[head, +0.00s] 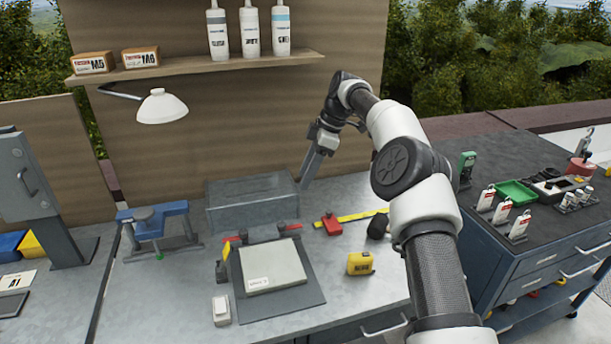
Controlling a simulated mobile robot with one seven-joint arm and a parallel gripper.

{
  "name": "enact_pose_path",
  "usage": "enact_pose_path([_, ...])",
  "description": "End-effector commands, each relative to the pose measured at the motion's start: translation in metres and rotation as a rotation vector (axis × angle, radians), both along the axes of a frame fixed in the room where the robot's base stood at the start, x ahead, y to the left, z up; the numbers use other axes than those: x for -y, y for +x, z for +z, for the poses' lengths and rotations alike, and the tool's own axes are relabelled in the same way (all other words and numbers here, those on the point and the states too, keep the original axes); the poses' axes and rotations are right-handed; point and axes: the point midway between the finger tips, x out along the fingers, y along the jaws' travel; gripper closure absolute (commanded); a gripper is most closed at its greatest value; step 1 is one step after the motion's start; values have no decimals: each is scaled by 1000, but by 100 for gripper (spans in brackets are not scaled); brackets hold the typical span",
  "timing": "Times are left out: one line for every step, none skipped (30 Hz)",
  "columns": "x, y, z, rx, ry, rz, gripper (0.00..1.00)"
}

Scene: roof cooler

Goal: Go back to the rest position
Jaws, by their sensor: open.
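My gripper (311,172) is at the end of my raised arm, over the back of the grey workbench (180,300). It points down, beside the right end of a clear box (252,203). Its fingers look narrow from this side, and nothing shows between them. I cannot tell whether the tips touch the box. A grey plate (272,266) lies on a dark mat (310,300) in front of the box.
A blue vise (155,222), a yellow tape measure (360,263) and a red tool (331,223) stand on the bench. A lamp (162,106) hangs at left. A shelf (200,66) holds bottles and boxes above. A tool cart (545,230) stands right.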

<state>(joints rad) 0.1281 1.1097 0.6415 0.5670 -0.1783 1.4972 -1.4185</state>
Motion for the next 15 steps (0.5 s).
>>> enact_pose_path([0, 0, 0, 0, 0, 0, 60])
enact_pose_path([0, 0, 1, 1, -1, 0, 60])
enact_pose_path([-1, -1, 4, 1, -5, -3, 60])
enact_pose_path([-3, -3, 8, 2, -10, -5, 60])
enact_pose_path([-4, -5, 15, 5, -18, -10, 60])
enact_pose_path([-8, -8, 25, 9, -31, -21, 60])
enact_pose_path([-10, -12, 35, 13, -45, -31, 60])
enact_pose_path([-12, -17, 46, 17, -62, -45, 60])
enact_pose_path([-16, -25, 63, 25, -86, -70, 60])
enact_pose_path([-17, -33, 75, 29, -106, -93, 60])
enact_pose_path([-18, -41, 88, 34, -127, -120, 60])
enact_pose_path([-19, -53, 104, 41, -153, -162, 60])
enact_pose_path([-18, -63, 115, 47, -172, -196, 60])
enact_pose_path([-17, -73, 125, 51, -190, -230, 60])
enact_pose_path([-14, -86, 139, 60, -210, -281, 60])
